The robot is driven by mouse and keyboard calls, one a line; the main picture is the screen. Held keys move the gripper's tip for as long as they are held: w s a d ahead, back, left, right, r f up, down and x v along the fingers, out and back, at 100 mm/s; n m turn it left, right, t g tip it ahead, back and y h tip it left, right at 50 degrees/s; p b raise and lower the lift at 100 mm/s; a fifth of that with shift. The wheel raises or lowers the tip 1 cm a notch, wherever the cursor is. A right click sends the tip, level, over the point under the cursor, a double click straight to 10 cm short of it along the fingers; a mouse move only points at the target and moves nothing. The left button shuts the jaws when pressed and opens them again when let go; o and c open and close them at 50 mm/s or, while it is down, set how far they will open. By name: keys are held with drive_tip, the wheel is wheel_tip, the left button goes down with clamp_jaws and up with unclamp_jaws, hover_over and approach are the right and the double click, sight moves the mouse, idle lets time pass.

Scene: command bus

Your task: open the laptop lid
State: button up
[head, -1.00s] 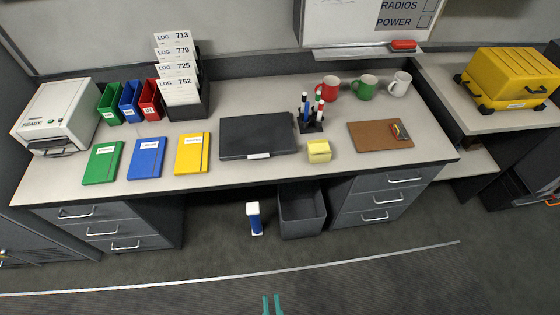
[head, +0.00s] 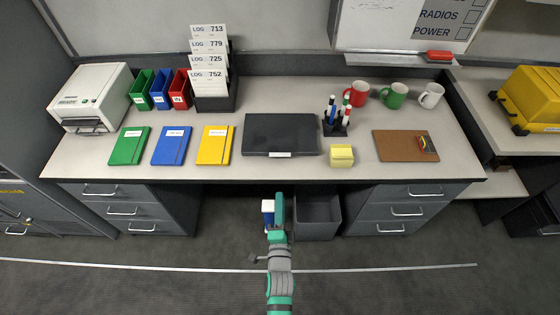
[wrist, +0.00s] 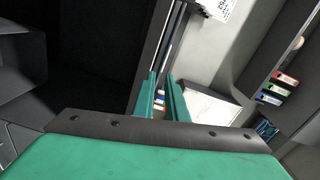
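The laptop (head: 281,132) lies shut and flat on the desk near its middle in the head view. It is dark grey, with a small white label at the middle of its front edge. My gripper (head: 279,200) is in front of the desk, nearer to me than the laptop and apart from it. Its teal fingers also show in the wrist view (wrist: 162,97), with a gap between them and nothing held. I cannot make out the laptop in the wrist view.
The desk (head: 225,178) has a yellow book (head: 215,145) left of the laptop. A yellow note block (head: 341,155) and a pen holder (head: 335,127) stand at its right. A grey bin (head: 318,215) is under the desk. The desktop in front of the laptop is clear.

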drive_tip(key=m, duration=0.2)
approach(280, 166)
wheel_tip(280, 166, up, 3)
drive_tip(key=w, duration=1)
drive_tip(key=shift+f, duration=0.15)
drive_tip(key=shift+s, duration=0.1)
drive_tip(key=shift+c, duration=0.2)
clamp_jaws()
idle(0.7)
